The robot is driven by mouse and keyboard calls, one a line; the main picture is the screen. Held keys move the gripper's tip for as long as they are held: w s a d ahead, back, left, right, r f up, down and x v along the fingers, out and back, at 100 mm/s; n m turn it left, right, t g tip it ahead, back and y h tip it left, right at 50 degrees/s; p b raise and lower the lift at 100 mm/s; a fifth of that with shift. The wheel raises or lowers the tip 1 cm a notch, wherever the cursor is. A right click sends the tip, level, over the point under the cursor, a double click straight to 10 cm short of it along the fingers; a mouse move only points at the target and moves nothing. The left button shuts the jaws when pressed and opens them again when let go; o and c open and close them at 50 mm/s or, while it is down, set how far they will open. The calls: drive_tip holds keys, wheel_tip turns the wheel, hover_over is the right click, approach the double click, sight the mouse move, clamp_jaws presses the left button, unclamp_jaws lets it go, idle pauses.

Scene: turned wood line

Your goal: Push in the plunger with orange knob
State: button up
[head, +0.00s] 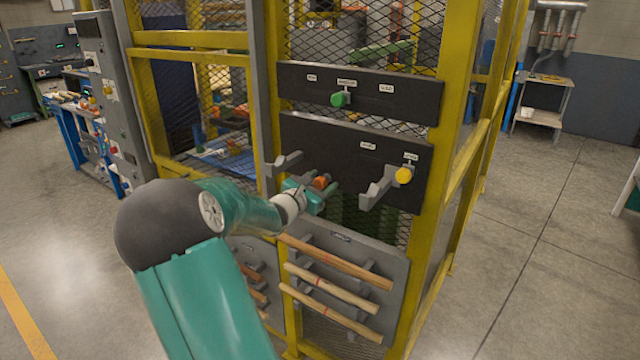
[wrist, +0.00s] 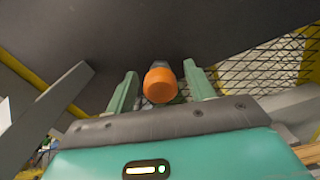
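The plunger's orange knob (head: 321,182) sticks out from the dark panel (head: 300,135) on the yellow-framed cage. In the wrist view the orange knob (wrist: 160,85) sits between my fingertips, with a grey collar behind it. My gripper (head: 318,195) is in front of the panel at the knob. In the wrist view my gripper (wrist: 158,85) has its two green fingers apart, one on each side of the knob. A gap shows on both sides, so the fingers do not appear to touch it.
Grey brackets stick out left (head: 285,162) and right (head: 377,188) of the knob. A yellow knob (head: 404,175) is at the right, and a green knob (head: 339,99) is on the upper panel. Wooden rods (head: 330,290) lie on a rack below. Open floor (head: 530,260) is at the right.

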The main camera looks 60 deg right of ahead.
drive_tip(key=shift+d+f, duration=0.1)
drive_tip(key=w+a, duration=0.2)
drive_tip(key=a, duration=1.1)
drive_tip(key=shift+a, duration=0.4)
drive_tip(key=shift+w, duration=0.1)
drive_tip(key=a+f+m+t+y, duration=0.3)
drive_tip(key=a+m+y, duration=0.6)
drive_tip(key=a, duration=1)
drive_tip(key=a+r+m+t+y, duration=0.1)
drive_tip(key=a+y, duration=0.2)
drive_tip(key=a, duration=0.6)
drive_tip(key=s+a+r+m+t+y, duration=0.1)
drive_tip(key=a+t+y, duration=0.1)
drive_tip(key=a, duration=0.7)
drive_tip(key=s+a+r+m+t+y, duration=0.1)
drive_tip(key=a+r+m+t+y, duration=0.1)
drive_tip(key=a, duration=0.7)
drive_tip(key=shift+s+a+y, duration=0.15)
drive_tip(key=shift+a+y, duration=0.2)
drive_tip(key=shift+y, duration=0.55)
